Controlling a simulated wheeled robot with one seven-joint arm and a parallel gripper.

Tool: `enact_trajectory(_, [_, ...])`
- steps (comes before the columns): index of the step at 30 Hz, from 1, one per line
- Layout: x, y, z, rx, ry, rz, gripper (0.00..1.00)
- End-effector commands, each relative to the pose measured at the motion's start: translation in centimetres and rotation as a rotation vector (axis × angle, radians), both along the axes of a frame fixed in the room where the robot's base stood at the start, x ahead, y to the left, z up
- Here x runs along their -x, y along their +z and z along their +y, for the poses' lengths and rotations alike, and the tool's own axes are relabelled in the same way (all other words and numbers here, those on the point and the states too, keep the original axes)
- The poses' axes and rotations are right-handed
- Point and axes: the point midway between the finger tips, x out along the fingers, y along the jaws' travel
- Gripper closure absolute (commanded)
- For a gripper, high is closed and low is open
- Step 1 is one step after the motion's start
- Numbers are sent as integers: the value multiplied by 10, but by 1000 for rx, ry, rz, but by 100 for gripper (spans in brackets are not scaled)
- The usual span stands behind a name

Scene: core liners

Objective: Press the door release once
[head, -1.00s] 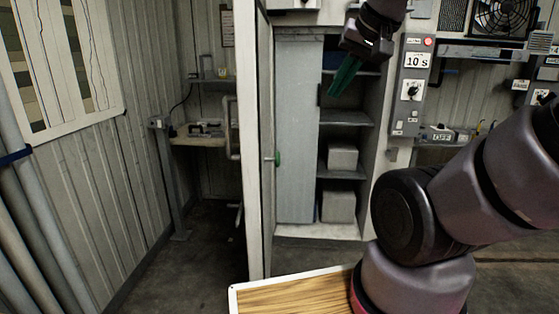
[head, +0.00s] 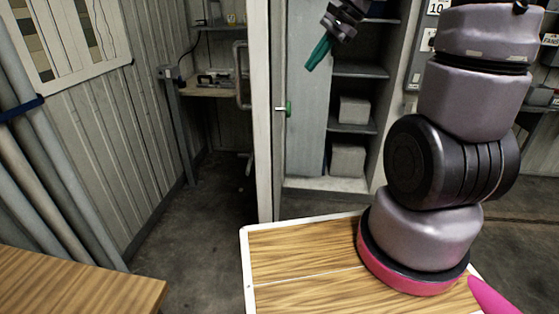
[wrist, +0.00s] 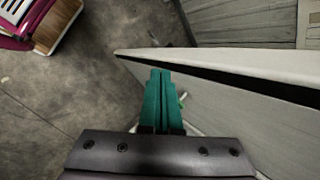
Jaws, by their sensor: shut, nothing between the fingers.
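A small green fitting with a pale stem (head: 288,109) sits on the narrow upright door or partition panel (head: 265,130) in the head view. I cannot tell whether it is the door release; no label shows on it. My gripper (head: 317,54) has teal fingers, shut and empty, pointing down and left in front of the grey cabinet, above and right of the green fitting in the picture. In the wrist view the shut fingers (wrist: 159,80) are beside the panel's long pale edge (wrist: 215,60). A bit of green (wrist: 182,98) shows just right of the fingers, partly hidden.
An open cabinet with shelves (head: 358,72) and grey boxes (head: 347,160) stands behind my gripper. A control panel (head: 418,70) is partly hidden by my arm. A wooden tabletop (head: 80,283) is at lower left. Floor (head: 205,215) is clear left of the panel.

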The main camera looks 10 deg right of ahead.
Motion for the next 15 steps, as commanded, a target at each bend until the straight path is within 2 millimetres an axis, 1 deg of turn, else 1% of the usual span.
enact_trajectory(1, [-15, -19, -1, -33, -37, 51, 100])
enact_trajectory(5, [-50, -63, -5, -118, -139, 158, 100])
enact_trajectory(6, [-60, -78, -7, -143, -171, 191, 100])
enact_trajectory(8, [-74, -102, -10, -179, -222, 237, 100])
enact_trajectory(9, [-82, -119, -12, -201, -257, 269, 100])
enact_trajectory(11, [-94, -146, -15, -232, -308, 315, 100])
enact_trajectory(12, [-102, -164, -18, -253, -343, 345, 100])
enact_trajectory(14, [-111, -193, -22, -281, -395, 388, 100])
enact_trajectory(15, [-116, -213, -25, -298, -431, 416, 100])
